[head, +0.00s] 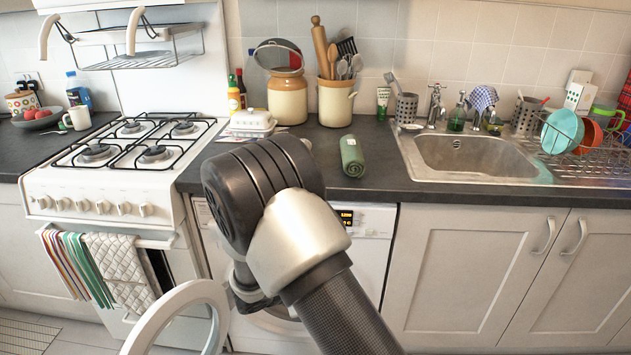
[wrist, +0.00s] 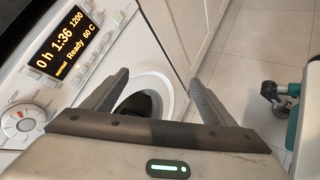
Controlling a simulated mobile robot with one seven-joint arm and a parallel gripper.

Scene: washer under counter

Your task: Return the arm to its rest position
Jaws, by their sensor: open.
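My gripper (wrist: 158,76) shows in the wrist view with its two dark fingers spread apart and nothing between them. It points down toward the front of the white washer (wrist: 95,38). The washer's lit display reads 1:36 and "Ready 60 C". In the head view my bent arm crosses the middle of the picture, in front of the washer (head: 372,222). My fingers cannot be made out there. The round washer door (head: 148,328) stands open at the bottom left of my arm. Part of the dark drum opening (wrist: 140,101) shows between the fingers.
A rolled green towel (head: 352,157) lies on the dark counter (head: 392,188), just behind my arm. A gas stove (head: 105,185) stands at left, with towels on its front. A sink (head: 472,155) and dish rack are at right.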

